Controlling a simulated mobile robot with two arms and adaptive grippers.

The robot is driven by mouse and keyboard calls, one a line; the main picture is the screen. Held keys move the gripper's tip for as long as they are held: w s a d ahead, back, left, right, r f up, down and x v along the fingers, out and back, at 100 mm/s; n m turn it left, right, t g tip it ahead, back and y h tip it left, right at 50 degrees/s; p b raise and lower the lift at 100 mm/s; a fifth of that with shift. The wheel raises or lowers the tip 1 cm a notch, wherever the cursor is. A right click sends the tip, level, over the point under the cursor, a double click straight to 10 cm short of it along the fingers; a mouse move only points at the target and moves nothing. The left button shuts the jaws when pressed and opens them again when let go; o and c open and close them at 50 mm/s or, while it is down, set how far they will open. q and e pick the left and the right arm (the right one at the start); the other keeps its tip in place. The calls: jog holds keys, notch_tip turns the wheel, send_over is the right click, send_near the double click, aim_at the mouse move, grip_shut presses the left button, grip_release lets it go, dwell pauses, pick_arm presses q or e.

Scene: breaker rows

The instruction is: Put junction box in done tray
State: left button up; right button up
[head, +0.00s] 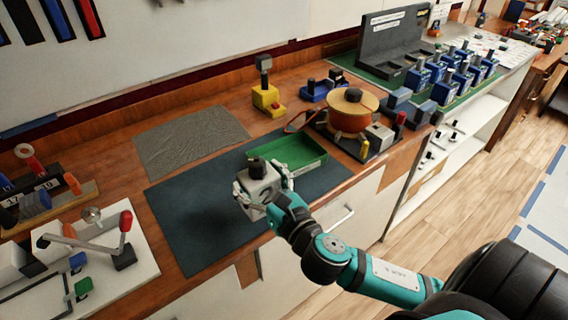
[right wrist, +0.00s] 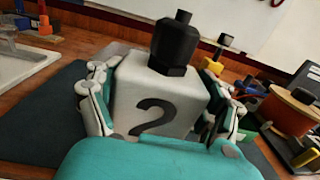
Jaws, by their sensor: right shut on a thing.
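The junction box (head: 261,184) is a pale grey cube with a black knob on top. In the right wrist view the box (right wrist: 160,95) shows a dark "2" on its near face. My right gripper (head: 264,190) is shut on it, with a finger on each side, and the box is upright. A green tray (head: 293,153) lies on the dark mat (head: 190,221), just behind and right of the box. I take it for the done tray; its visible floor is empty. I cannot tell how high the box is above the mat. My left gripper is not in view.
A wire spool (head: 351,110) and small blocks stand right of the tray. A yellow stand (head: 266,97) is behind it. A white board with a red-knobbed lever (head: 125,222) is at the left. A grey mat (head: 190,137) at the back is bare.

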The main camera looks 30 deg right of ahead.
jog(key=w+d, duration=1.2)
jog(key=d, duration=0.3)
jog(key=shift+w+r+h+p, duration=0.15)
jog(key=shift+w+h+p, duration=0.15)
jog(key=shift+h+p, duration=0.1)
jog(key=shift+w+d, duration=0.1)
jog(key=shift+d, duration=0.15)
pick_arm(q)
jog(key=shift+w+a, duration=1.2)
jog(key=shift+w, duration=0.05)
pick_arm(e)
jog(key=shift+f, duration=1.8)
jog(key=o, duration=1.5)
jog(key=shift+a+f, duration=0.1)
jog(key=shift+f, duration=0.05)
